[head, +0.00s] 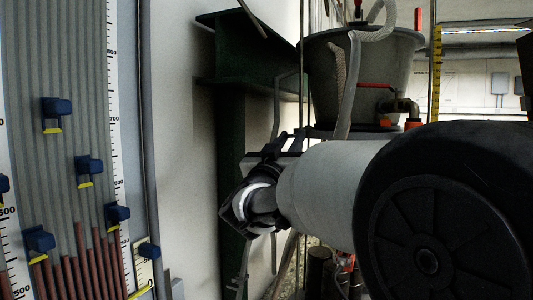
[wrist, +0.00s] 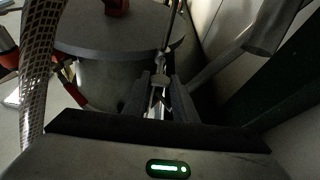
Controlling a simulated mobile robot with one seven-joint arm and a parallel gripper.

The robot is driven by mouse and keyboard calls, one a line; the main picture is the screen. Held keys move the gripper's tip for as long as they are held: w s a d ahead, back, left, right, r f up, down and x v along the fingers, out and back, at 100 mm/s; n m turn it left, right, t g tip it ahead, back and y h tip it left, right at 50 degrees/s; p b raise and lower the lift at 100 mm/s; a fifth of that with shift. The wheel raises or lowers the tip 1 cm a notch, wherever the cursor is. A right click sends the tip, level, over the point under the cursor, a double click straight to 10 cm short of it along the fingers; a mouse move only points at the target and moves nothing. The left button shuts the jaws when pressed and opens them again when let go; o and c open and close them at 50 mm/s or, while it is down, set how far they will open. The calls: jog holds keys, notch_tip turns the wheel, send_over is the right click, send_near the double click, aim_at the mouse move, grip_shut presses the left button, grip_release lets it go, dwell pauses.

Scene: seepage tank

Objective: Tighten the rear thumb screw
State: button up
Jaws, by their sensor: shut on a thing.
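My gripper (wrist: 159,90) shows at the centre of the wrist view, with its two dark fingers on either side of a small pale metal piece. This piece, which looks like the rear thumb screw (wrist: 157,76), sits at the foot of a thin vertical rod (wrist: 172,28). The fingers are shut on it, though its lower part is partly hidden between them. In the head view my gripper (head: 290,143) is beside the thin rods, just below and left of the grey tank (head: 340,85). My arm hides part of it, and the screw cannot be made out there.
A dark green steel beam (head: 245,62) stands against the wall behind my gripper. The tank's rim (wrist: 100,48) and a braided hose (wrist: 38,70) are close by in the wrist view. A tube panel with blue clips (head: 57,108) is at the left.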

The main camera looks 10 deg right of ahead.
jog(key=shift+m, duration=0.7)
jog(key=o, duration=1)
jog(key=shift+o, duration=0.2)
jog(key=v, duration=1.7)
jog(key=shift+a, duration=0.3)
jog(key=shift+f, duration=0.15)
